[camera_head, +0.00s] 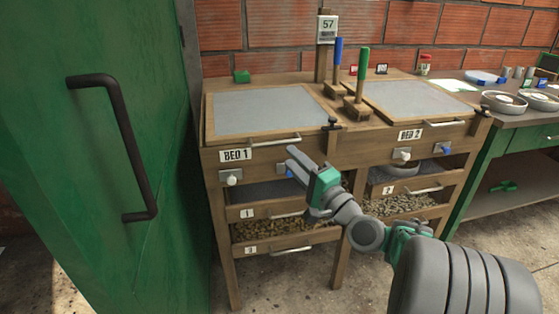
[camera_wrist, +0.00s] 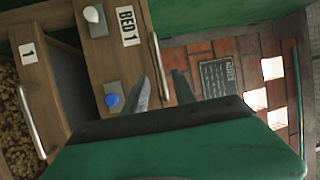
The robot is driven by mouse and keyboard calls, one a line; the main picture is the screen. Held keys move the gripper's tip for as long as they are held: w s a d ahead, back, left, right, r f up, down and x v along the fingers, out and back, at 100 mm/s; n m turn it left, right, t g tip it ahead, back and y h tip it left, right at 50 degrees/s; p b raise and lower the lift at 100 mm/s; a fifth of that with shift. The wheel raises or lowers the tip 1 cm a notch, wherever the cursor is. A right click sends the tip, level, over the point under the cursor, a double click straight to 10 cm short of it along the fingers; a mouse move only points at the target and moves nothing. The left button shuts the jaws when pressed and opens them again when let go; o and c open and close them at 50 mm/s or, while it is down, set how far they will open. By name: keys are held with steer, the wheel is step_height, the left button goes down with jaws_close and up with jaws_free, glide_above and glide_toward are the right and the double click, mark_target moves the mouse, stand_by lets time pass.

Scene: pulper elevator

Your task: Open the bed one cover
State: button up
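The bed one cover (camera_head: 265,108) is a grey mesh panel in a wooden frame, lying closed on the left of the wooden stand. Its pale bar handle (camera_head: 275,141) runs along the front, above the BED 1 label (camera_head: 235,155). My gripper (camera_head: 297,160) is just in front of and below the handle's right end. In the wrist view, the two fingers (camera_wrist: 163,86) are apart with nothing between them. The handle (camera_wrist: 158,67) shows just beyond the fingertips, roughly in line with the gap. I cannot see any contact.
A black clamp knob (camera_head: 331,124) sits beside the cover's right corner. The bed two cover (camera_head: 415,98) lies closed on the right. Green and blue-handled tools stand between the covers. A green door (camera_head: 110,170) with a dark handle fills the left. Drawers lie below.

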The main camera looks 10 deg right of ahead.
steer(key=x, duration=0.6)
steer(key=shift+w+a, duration=0.15)
steer(key=shift+a, duration=0.05)
steer(key=shift+c, duration=0.3)
jaws_close()
stand_by(0.8)
